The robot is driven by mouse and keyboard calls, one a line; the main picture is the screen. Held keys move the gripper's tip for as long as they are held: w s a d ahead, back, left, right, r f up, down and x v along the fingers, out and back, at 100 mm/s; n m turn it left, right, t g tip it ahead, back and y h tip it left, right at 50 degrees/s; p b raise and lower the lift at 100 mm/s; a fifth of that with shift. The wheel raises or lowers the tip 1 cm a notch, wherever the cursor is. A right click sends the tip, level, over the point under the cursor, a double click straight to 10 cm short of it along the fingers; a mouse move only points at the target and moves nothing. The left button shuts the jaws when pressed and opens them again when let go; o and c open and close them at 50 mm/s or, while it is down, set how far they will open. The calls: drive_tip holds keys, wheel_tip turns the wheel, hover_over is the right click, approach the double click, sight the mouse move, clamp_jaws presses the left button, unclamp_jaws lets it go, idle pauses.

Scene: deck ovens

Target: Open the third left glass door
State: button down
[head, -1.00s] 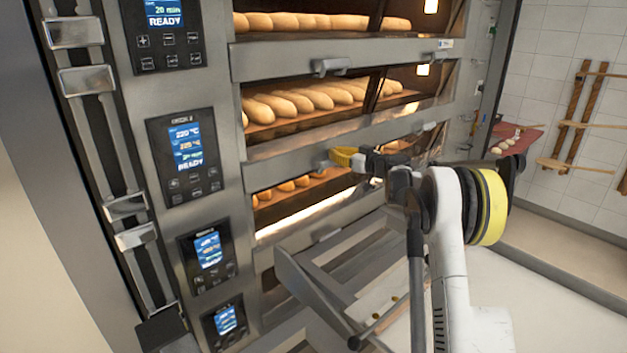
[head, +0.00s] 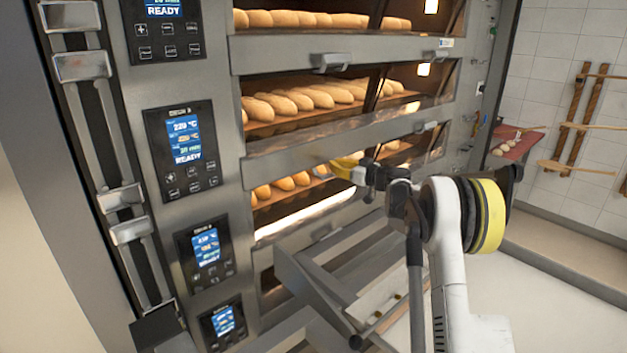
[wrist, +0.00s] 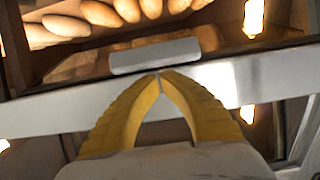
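The third oven deck from the top (head: 290,205) shows lit loaves behind its left opening in the head view. I cannot tell whether its left glass door is closed or partly swung. My gripper (head: 345,165) is in front of this opening, near its upper edge, and covers part of the loaves. In the wrist view, a grey bar handle (wrist: 155,55) sits on a silver rail, with loaves above it. The yellow fingers of my gripper (wrist: 159,76) meet at their tips just below the handle, with nothing visible between them. Whether they touch it is unclear.
The top-left handle (head: 330,62) and the second-row right handle (head: 426,127) are on the rails above. Control panels (head: 182,150) line the left side. A metal frame (head: 320,290) stands low before the oven. Wooden racks (head: 580,120) hang on the right wall.

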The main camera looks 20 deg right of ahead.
drive_tip(key=r+v, duration=0.1)
drive_tip(key=v, duration=0.6)
idle(1.1)
drive_tip(key=s+a+r+m+g+b, duration=0.1)
drive_tip(key=s+a+g+b, duration=0.15)
drive_tip(key=s+a, duration=0.7)
drive_tip(key=s+a+g+b, duration=0.1)
drive_tip(key=s+a+g, duration=0.2)
drive_tip(key=s+a, duration=0.65)
drive_tip(key=s+a+f+m+g+h+b, duration=0.1)
drive_tip(key=s+f, duration=0.3)
drive_tip(key=s, duration=0.5)
drive_tip(key=s+a+f+m+g+h+b, duration=0.1)
drive_tip(key=s+a+f+h, duration=0.2)
drive_tip(key=s, duration=0.7)
drive_tip(key=s+a+f+m+g+h+b, duration=0.1)
drive_tip(key=s+a+f, duration=0.2)
drive_tip(key=s+f, duration=0.3)
drive_tip(key=s, duration=0.3)
drive_tip(key=shift+s+f+h, duration=0.25)
drive_tip(key=shift+f+h, duration=0.1)
drive_tip(key=shift+h, duration=0.05)
